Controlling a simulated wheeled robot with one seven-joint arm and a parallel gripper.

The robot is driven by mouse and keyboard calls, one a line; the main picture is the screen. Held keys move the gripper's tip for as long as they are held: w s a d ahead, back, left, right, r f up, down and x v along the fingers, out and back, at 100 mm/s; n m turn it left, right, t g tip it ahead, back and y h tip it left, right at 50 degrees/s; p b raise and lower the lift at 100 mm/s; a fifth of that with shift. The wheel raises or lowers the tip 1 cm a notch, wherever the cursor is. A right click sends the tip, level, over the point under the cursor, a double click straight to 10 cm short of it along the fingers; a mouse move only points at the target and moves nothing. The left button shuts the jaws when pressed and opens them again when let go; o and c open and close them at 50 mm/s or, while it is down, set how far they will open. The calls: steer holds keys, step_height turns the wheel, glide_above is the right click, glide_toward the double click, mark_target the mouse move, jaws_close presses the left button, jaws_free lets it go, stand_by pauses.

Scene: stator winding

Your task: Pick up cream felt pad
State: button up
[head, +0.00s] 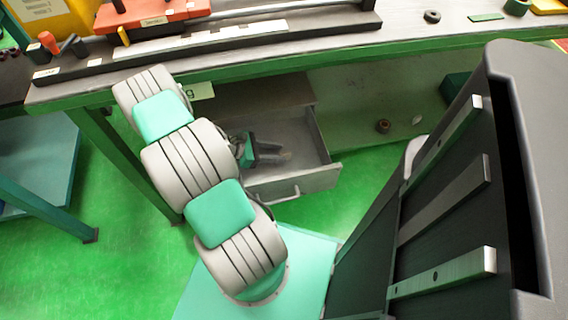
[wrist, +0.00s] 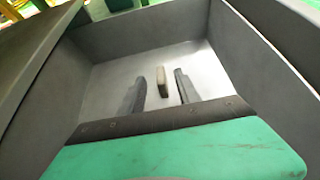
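The cream felt pad (wrist: 162,82) is a small pale block on the drawer floor in the wrist view. In that view my gripper (wrist: 160,86) is open, its two dark fingers standing apart to the left and right of the pad. The pad's near end lies between the fingertips, with a gap on each side. I cannot tell how high the fingertips are above the floor. In the head view my gripper (head: 286,156) reaches into the open drawer (head: 295,184). I cannot make out the pad in the head view.
Grey drawer walls (wrist: 140,32) surround my gripper closely. The workbench (head: 240,68) stands above the drawer, with an orange tool holder (head: 150,18) on top. A small round brown item (head: 383,126) lies to the right of the drawer, under the bench.

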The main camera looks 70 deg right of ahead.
mark_target(293, 158)
steer(key=b+x, duration=0.1)
steer(key=x, duration=0.5)
steer(key=shift+s+r+b, duration=0.15)
steer(key=shift+s+b, duration=0.1)
steer(key=shift+b, duration=0.1)
steer(key=shift+c, duration=0.3)
jaws_close()
